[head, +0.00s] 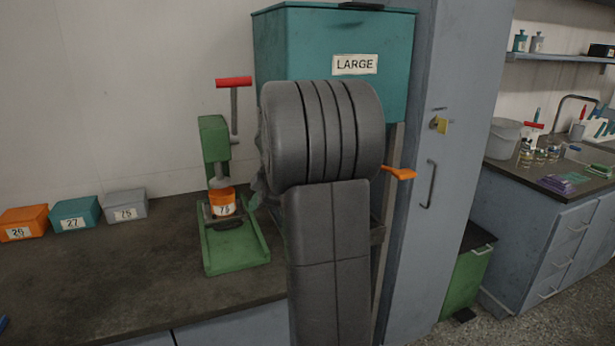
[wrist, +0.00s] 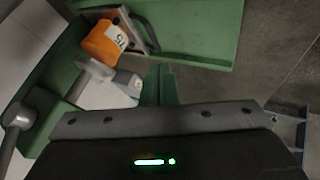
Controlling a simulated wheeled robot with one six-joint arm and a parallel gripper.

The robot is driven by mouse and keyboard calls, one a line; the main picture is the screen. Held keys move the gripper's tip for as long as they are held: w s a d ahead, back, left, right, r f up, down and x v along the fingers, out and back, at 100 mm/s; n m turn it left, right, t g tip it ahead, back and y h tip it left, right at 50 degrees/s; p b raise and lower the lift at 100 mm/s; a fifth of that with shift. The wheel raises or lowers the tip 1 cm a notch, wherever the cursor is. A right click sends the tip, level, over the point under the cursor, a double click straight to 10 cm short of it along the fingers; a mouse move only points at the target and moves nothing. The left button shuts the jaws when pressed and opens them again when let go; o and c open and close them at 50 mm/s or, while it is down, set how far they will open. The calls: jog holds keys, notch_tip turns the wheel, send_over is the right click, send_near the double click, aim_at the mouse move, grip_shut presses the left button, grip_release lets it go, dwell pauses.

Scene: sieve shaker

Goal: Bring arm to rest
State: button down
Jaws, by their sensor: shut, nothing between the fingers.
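My arm fills the middle of the head view. My gripper (wrist: 160,70) shows in the wrist view as two greenish fingers pressed together, with nothing between them. In the head view it is mostly hidden behind my arm. The green stand (head: 214,135) with a red-handled lever (head: 234,83) stands on the bench just left of my arm. A labelled orange container (head: 222,203) sits in it, under its plunger. In the wrist view the orange container (wrist: 104,40) lies beyond and left of my fingertips, apart from them.
Orange (head: 22,216), teal (head: 70,206) and grey (head: 127,198) numbered boxes line the bench at left. A teal hopper (head: 300,40) marked LARGE stands behind my arm, with an orange handle (head: 398,173) at right. A grey cabinet (head: 455,80) is close on the right.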

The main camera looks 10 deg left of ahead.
jog(key=shift+a+f, duration=0.1)
jog(key=x, duration=1.2)
jog(key=shift+w+a+f, duration=0.2)
jog(key=shift+a, duration=0.05)
